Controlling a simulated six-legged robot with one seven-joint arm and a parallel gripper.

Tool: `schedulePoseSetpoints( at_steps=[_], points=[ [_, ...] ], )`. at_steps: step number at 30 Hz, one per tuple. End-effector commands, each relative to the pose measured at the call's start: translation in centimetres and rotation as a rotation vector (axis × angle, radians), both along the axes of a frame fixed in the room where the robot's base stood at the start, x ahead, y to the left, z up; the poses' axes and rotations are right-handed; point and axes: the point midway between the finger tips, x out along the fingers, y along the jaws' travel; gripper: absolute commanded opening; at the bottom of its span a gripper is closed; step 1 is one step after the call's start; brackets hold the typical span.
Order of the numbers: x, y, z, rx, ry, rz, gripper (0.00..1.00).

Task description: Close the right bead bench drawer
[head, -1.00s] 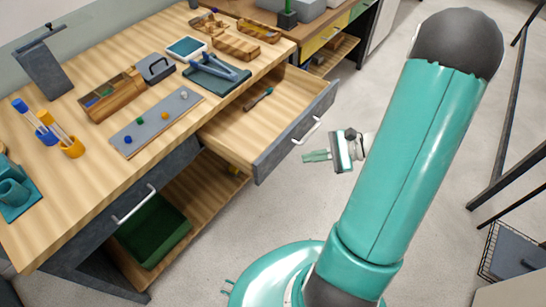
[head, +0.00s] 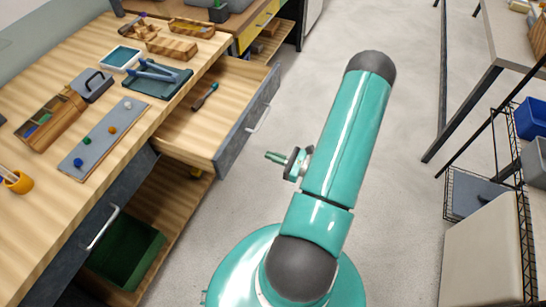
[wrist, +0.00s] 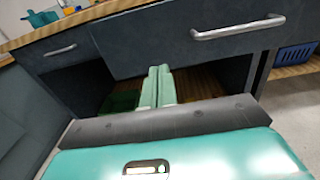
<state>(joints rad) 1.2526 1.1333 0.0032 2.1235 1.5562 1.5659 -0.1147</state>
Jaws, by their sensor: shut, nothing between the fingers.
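The right bead bench drawer (head: 248,122) stands pulled out from the wooden bench, with a dark grey front and light wood inside. A dark tool with a green end (head: 205,96) lies in it. My gripper (head: 270,156) is shut and empty, in front of the drawer front and nearer to me than the handle. In the wrist view its green fingers (wrist: 158,75) lie together, pointing at the lower part of the drawer front (wrist: 150,40). I cannot tell whether they touch it.
The left drawer (head: 85,240) looks shut. A green bin (head: 125,255) sits on the shelf below it. The bench top holds a bead board (head: 104,138), a blue-grey tray (head: 156,80) and wooden boxes. Open floor lies right of the drawer; a wire rack (head: 470,195) stands farther right.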

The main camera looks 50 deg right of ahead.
Motion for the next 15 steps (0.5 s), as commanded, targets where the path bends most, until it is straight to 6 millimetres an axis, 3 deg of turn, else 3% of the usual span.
schedulePoseSetpoints(
  at_steps=[9,15],
  points=[
    [6.2,2.5,0.1,-0.001,-0.001,0.008,0.0],
    [9.0,3.6,0.1,-0.001,-0.001,0.009,0.0]
  ],
)
